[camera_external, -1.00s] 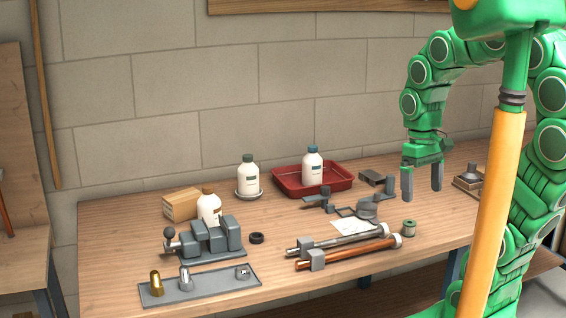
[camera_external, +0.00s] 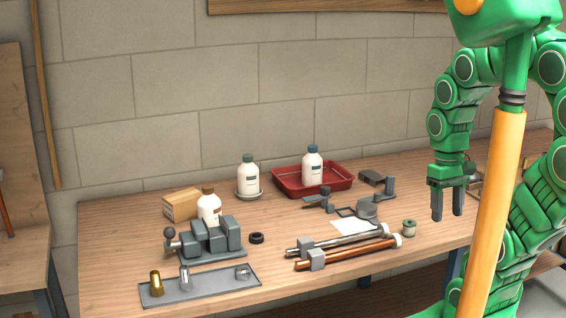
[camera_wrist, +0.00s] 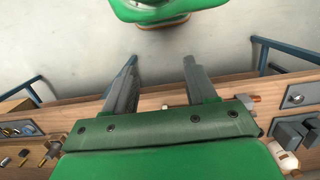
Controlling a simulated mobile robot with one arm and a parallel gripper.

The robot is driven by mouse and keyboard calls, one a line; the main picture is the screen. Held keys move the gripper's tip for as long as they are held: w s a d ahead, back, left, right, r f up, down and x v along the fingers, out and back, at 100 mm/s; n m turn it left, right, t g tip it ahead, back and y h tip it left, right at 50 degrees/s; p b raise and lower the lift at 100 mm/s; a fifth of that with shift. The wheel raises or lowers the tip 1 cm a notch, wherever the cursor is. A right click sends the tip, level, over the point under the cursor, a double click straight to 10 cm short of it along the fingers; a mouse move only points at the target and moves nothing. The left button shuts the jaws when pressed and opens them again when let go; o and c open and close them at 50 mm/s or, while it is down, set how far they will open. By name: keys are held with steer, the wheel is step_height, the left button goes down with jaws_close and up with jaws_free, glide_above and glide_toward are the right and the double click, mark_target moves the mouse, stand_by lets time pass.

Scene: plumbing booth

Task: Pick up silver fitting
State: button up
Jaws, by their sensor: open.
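A silver fitting (camera_external: 185,278) stands upright on the grey tray (camera_external: 215,287) at the table's front left, between a brass fitting (camera_external: 156,283) and a small grey ring-shaped part (camera_external: 243,272). My gripper (camera_external: 447,216) points down over the right part of the table, far to the right of the tray. Its two fingers are apart with nothing between them. The wrist view also shows the open, empty gripper (camera_wrist: 159,72). At that view's right edge is part of a grey tray (camera_wrist: 303,95) with a round metal piece; I cannot tell if it is the silver fitting.
A grey vise-like block (camera_external: 212,238) and a white bottle (camera_external: 209,207) stand behind the tray. A steel pipe (camera_external: 345,240) and a copper pipe (camera_external: 350,252) lie between my gripper and the tray. A red tray (camera_external: 313,180) with a bottle is at the back.

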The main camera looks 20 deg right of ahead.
mark_target(184, 267)
steer(key=shift+a, duration=0.1)
steer(key=w+a+r+m+y, duration=0.2)
steer(key=w+a+y, duration=0.3)
steer(key=a, duration=0.9)
steer(key=w+a+r+m+y, duration=0.1)
steer(key=w+a+m+y, duration=0.3)
steer(key=a, duration=1)
steer(key=w+a+r+m+y, duration=0.15)
steer(key=w+a+y, duration=0.4)
steer(key=a, duration=0.85)
steer(key=w+a+f+m+t+y, duration=0.1)
steer(key=w+a+f+m+t, duration=0.2)
steer(key=w+a+f+m, duration=0.4)
steer(key=f+m, duration=0.2)
steer(key=f, duration=0.2)
steer(key=w+f+m+t+h, duration=0.1)
steer(key=f+m, duration=0.1)
steer(key=f, duration=0.2)
steer(key=w+a+f+m+t+h, duration=0.1)
steer(key=f+m, duration=0.1)
steer(key=f, duration=0.2)
steer(key=shift+w+a+m+h, duration=0.1)
steer(key=shift+w+m+h, duration=0.15)
steer(key=shift+s+f+x, duration=0.1)
steer(key=shift+f+x, duration=0.05)
steer(key=shift+x, duration=1.75)
steer(key=shift+s+f+x, duration=0.15)
steer(key=shift+x, duration=1.75)
